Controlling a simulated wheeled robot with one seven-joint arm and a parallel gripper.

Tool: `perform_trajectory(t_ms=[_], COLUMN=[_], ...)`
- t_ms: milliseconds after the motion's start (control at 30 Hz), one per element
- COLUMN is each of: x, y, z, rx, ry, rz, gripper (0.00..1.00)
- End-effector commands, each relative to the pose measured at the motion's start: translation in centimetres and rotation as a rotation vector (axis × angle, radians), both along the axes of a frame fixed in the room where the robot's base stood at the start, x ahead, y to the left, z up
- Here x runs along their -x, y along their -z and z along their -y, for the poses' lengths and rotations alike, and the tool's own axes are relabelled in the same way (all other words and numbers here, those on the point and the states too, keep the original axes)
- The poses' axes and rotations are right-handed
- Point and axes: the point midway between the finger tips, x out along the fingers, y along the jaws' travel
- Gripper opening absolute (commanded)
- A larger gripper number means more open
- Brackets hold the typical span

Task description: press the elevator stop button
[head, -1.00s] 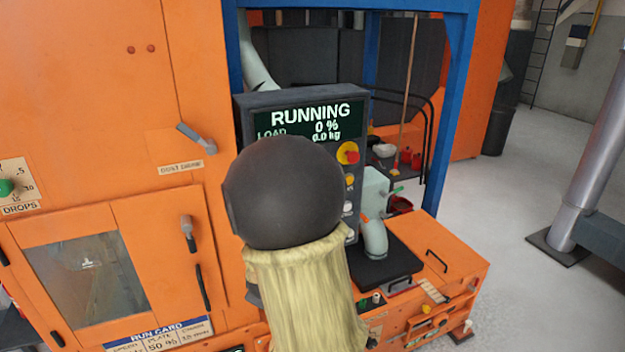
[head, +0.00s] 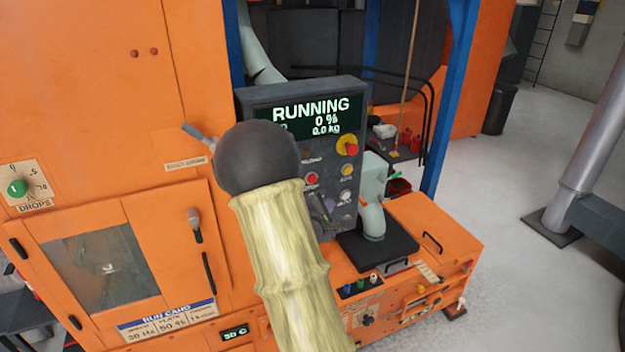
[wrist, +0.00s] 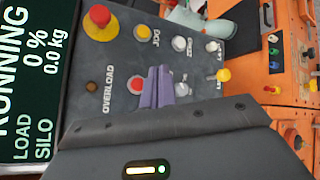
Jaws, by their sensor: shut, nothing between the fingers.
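The control panel (head: 262,97) has a screen reading RUNNING, 0 % and 0.0 kg. A small round red button with a pale rim (head: 311,179) sits low on it; it also shows in the wrist view (wrist: 136,86), its label hidden. A red mushroom button on a yellow base (head: 347,146) is at the panel's upper right, and at the top left in the wrist view (wrist: 100,20). My gripper (wrist: 158,88) is shut and empty, its purple fingers over the panel beside the small red button. I cannot tell if they touch the panel. My arm hides the panel's lower left in the head view.
A yellow button (wrist: 141,32) and white buttons (wrist: 179,43) lie close to the fingers. The orange machine (head: 110,80) flanks the panel; open floor (head: 520,260) lies right.

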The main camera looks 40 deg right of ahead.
Motion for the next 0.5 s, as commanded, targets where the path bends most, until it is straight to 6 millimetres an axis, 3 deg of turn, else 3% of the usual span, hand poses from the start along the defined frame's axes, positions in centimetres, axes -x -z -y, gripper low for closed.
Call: perform_trajectory(t_ms=[167, 500], x=[-0.8, -4.5], y=[0.0, 0.0], z=[0.2, 1.1], rx=[0.000, -0.001], ry=[-0.001, 0.000], rz=[0.000, 0.002], gripper=[0.00, 0.00])
